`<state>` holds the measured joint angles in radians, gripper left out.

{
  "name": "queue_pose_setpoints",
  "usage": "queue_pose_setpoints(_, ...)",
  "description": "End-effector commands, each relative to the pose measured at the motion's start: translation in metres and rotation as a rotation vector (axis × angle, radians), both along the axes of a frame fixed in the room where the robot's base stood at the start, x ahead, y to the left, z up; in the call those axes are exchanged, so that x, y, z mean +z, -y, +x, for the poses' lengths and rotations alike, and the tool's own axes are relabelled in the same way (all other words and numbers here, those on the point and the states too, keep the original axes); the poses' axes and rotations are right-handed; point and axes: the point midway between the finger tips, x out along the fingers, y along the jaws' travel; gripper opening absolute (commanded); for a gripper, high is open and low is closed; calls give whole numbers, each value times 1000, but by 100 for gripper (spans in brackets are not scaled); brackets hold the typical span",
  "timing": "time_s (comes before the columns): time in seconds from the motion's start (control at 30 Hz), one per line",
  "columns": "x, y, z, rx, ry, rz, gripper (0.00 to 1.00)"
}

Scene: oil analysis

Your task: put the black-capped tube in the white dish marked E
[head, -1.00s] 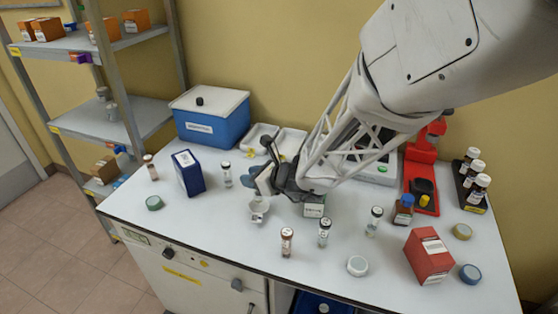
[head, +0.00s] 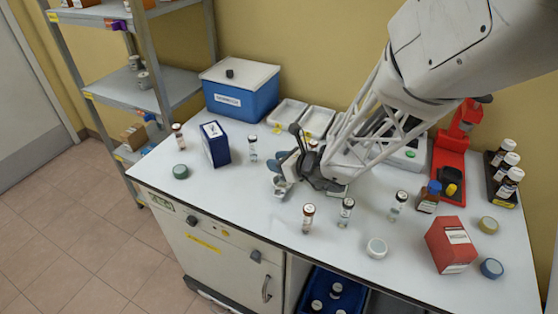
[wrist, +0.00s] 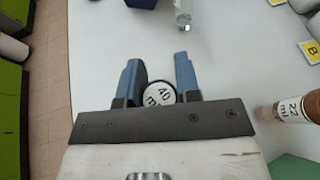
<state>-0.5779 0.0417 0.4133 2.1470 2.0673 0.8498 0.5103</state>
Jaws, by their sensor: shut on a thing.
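My gripper (wrist: 160,78) points down with its two blue fingers on either side of a round white cap top with a dark rim, lettered 40 ml, which I take to be the black-capped tube (wrist: 160,95). The body below the cap is hidden in the wrist view. In the head view my gripper (head: 285,172) is low over the bench, with a small pale vessel (head: 281,188) at its fingers. White dishes (head: 287,112) with yellow tags stand at the back. One yellow tag in the wrist view reads B; I cannot make out an E.
A blue box (head: 215,145) and a clear vial (head: 253,148) stand left of my gripper. Several vials (head: 308,218) stand in front and to the right. A brown vial marked 22 ml (wrist: 292,108) stands close at right in the wrist view. The front-left bench is mostly clear.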

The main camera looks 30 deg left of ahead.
Motion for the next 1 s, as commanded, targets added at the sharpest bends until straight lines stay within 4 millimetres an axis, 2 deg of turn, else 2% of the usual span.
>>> queue_pose_setpoints(0.23,-3,0,0,0,0,0,7)
queue_pose_setpoints(0.27,-3,0,0,0,0,0,35)
queue_pose_setpoints(0.4,-3,0,0,0,0,0,56)
queue_pose_setpoints(0.83,1,0,0,0,0,0,56)
queue_pose_setpoints(1.0,3,8,-1,-1,0,0,56)
